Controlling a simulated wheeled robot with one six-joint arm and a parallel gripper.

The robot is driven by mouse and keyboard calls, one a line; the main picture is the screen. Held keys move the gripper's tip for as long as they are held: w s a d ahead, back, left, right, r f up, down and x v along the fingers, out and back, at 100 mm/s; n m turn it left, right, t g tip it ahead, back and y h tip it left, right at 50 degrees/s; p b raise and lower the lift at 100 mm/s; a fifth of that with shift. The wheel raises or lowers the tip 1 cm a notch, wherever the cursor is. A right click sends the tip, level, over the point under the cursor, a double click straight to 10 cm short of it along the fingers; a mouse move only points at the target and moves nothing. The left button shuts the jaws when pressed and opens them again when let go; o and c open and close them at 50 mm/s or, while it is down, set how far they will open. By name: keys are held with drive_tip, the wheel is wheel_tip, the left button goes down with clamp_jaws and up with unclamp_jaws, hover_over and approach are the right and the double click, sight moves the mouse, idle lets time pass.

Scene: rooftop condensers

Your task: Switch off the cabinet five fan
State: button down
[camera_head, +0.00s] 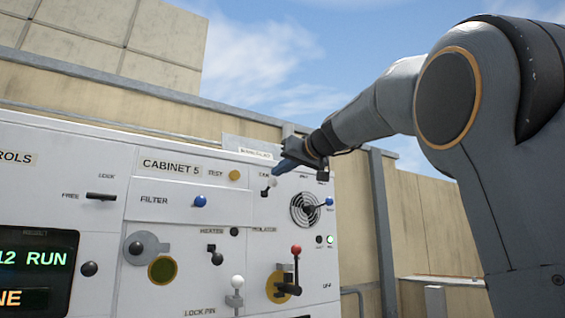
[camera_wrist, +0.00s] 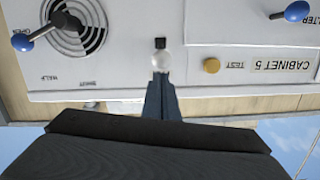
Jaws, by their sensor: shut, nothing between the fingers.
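The cabinet 5 panel (camera_head: 180,180) carries a small toggle with a white knob (camera_head: 271,182) on a dark mount. In the wrist view, the picture is turned over and the white knob (camera_wrist: 162,61) sits just beyond my fingertips, its mount (camera_wrist: 160,43) behind it. My gripper (camera_head: 280,168) is shut and empty, its dark blue fingers close to the knob on its upper side. I cannot tell whether they touch. The fingers also show in the wrist view (camera_wrist: 161,84). Any label beside the toggle is too small or hidden to read.
A round grille (camera_head: 304,210) with a blue-knobbed lever (camera_head: 328,201) is right of the toggle. A yellow TEST button (camera_head: 235,174) and blue FILTER knob (camera_head: 200,201) are left. A red-knobbed handle (camera_head: 296,251) and lit green lamp (camera_head: 330,240) are below. Open air lies above the panel.

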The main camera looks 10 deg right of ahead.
drive_tip(key=shift+f+b, duration=0.3)
drive_tip(key=shift+b, duration=0.9)
